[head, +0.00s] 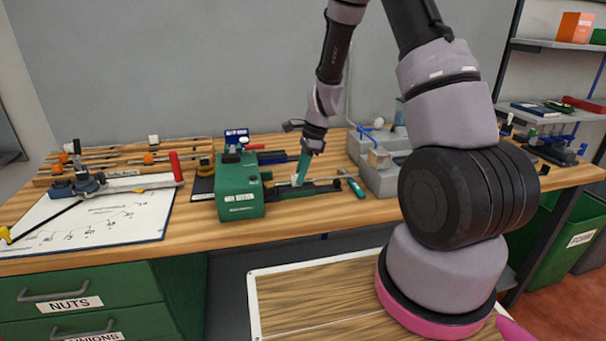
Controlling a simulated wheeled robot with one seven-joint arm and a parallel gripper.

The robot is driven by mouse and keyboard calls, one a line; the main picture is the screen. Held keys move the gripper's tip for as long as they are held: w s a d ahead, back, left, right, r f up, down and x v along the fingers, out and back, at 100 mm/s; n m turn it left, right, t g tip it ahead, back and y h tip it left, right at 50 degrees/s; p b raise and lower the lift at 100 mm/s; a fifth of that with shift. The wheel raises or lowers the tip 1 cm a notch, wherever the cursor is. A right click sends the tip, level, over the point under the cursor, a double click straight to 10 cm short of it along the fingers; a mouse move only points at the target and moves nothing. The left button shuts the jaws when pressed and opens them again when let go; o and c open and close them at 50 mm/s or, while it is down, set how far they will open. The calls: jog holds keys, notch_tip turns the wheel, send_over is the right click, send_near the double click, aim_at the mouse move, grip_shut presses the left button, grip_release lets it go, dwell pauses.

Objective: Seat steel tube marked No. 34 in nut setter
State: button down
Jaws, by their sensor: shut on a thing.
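The green nut setter (240,186) stands on the workbench left of centre, with a labelled front and a dark rail running out to its right. My gripper (302,168) points down over this rail, just right of the green housing. It is shut on a small pale grey piece (295,180), which looks like the steel tube. The piece is tilted and close to the rail; I cannot tell whether it touches it. The No. 34 marking is too small to read, and the far end of the piece is hidden.
A teal-handled tool (355,187) lies right of the rail. Grey blocks (380,178) with fittings stand further right, partly behind my arm. A white board (95,222) with a clamp lies at the left. The bench front edge (230,238) below the nut setter is clear.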

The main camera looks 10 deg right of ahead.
jog(key=shift+a, duration=1.4)
jog(key=shift+c, duration=1.5)
grip_release()
jog(key=shift+r, duration=0.1)
jog(key=shift+r, duration=3.4)
